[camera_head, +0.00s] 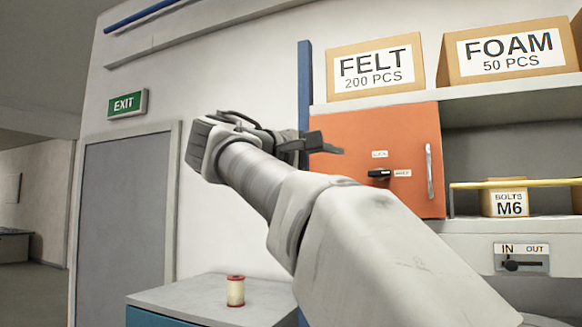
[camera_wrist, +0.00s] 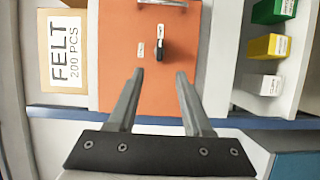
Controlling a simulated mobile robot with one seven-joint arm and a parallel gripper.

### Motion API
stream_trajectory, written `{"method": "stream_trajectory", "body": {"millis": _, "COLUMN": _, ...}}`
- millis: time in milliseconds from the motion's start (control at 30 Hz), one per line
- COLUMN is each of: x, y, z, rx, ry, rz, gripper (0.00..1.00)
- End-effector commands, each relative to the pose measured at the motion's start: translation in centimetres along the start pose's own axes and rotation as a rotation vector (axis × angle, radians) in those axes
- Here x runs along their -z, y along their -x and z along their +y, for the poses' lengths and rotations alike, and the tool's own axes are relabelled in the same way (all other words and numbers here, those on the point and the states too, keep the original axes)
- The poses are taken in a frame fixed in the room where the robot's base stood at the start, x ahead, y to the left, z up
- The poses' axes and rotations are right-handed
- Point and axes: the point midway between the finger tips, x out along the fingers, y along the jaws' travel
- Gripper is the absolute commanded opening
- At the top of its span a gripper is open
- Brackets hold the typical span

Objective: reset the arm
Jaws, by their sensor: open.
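My gripper (camera_wrist: 160,76) is open and empty in the wrist view, with its two fingers apart. In the wrist view they lie over the lower part of an orange cabinet door (camera_wrist: 120,60), below its black knob (camera_wrist: 161,50). In the head view my arm reaches up and left across the picture. I cannot tell the gap between the fingertips and the door.
A FELT box (camera_head: 375,68) and a FOAM box (camera_head: 507,52) stand on the upper shelf. An M6 bolts box (camera_head: 506,202) sits behind a yellow bar (camera_head: 515,184). A spool (camera_head: 235,291) stands on a low cabinet (camera_head: 190,297). A grey door (camera_head: 122,215) is at left.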

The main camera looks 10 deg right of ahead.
Motion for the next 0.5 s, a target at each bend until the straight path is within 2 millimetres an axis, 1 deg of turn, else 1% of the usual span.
{"method": "stream_trajectory", "body": {"millis": 233, "x": 0.0, "y": -0.1, "z": -0.1, "rx": 0.001, "ry": 0.0, "rz": 0.001, "gripper": 0.5}}
{"method": "stream_trajectory", "body": {"millis": 300, "x": -0.2, "y": -0.2, "z": -0.4, "rx": 0.013, "ry": 0.0, "rz": 0.006, "gripper": 0.5}}
{"method": "stream_trajectory", "body": {"millis": 367, "x": -0.5, "y": -0.4, "z": -1.3, "rx": 0.04, "ry": 0.0, "rz": 0.018, "gripper": 0.5}}
{"method": "stream_trajectory", "body": {"millis": 467, "x": -1.4, "y": -0.9, "z": -3.9, "rx": 0.122, "ry": -0.005, "rz": 0.052, "gripper": 0.5}}
{"method": "stream_trajectory", "body": {"millis": 500, "x": -2.0, "y": -1.0, "z": -5.4, "rx": 0.167, "ry": -0.012, "rz": 0.068, "gripper": 0.5}}
